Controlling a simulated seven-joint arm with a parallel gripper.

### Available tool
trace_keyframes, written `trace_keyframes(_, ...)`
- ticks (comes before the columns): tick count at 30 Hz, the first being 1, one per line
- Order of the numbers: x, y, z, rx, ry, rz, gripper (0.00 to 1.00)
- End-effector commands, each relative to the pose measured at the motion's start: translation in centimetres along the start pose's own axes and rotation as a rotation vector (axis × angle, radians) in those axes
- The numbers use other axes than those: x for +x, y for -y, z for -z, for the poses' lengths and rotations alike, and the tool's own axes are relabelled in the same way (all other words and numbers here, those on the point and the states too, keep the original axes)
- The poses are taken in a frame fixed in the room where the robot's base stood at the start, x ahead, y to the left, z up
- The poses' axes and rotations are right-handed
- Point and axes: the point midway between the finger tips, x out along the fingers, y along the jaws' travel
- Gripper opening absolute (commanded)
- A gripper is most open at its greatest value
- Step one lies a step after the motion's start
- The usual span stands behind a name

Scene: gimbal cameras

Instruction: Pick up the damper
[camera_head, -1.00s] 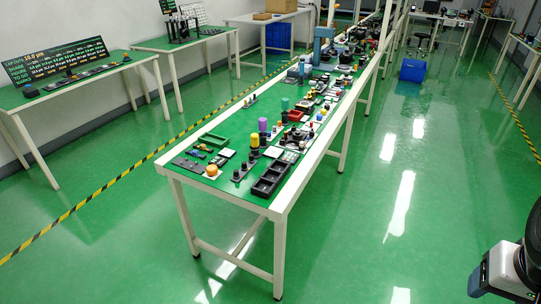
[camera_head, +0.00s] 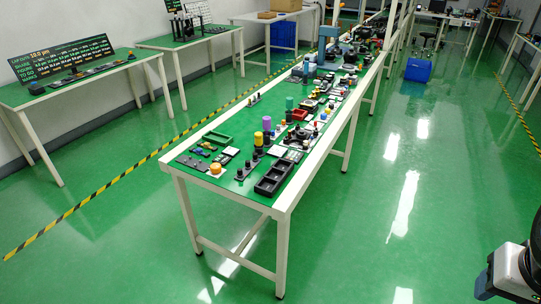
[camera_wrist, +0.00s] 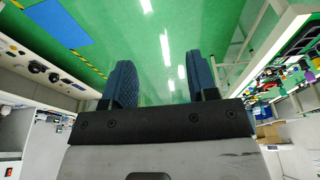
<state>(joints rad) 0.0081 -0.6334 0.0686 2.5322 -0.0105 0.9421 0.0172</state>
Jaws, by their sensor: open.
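My gripper (camera_wrist: 164,82) is open and empty in the wrist view, its two dark blue ribbed fingers apart over green floor. In the head view only part of my arm shows at the lower right, well away from the table. I cannot tell which of the many small parts on the long green-topped table (camera_head: 225,208) is the damper. On that table stand a yellow and black cylinder (camera_head: 258,139), a purple cylinder (camera_head: 267,124), a green cylinder (camera_head: 289,103) and an orange knob (camera_head: 215,169).
A black compartment tray (camera_head: 273,178) lies at the table's near end, with a green tray (camera_head: 217,138) further left. Side tables with a display board (camera_head: 62,59) stand at the left. A blue bin (camera_head: 418,70) sits on the floor.

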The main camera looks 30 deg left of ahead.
Motion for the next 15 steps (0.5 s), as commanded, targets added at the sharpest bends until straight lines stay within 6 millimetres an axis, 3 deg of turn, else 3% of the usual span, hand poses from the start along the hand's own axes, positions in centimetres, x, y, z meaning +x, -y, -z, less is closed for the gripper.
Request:
trace_keyframes(10,0.1,0.1,0.3,-0.003,-0.003,0.001,0.53)
trace_keyframes(15,0.4,0.8,1.9,-0.024,-0.024,0.008,0.53)
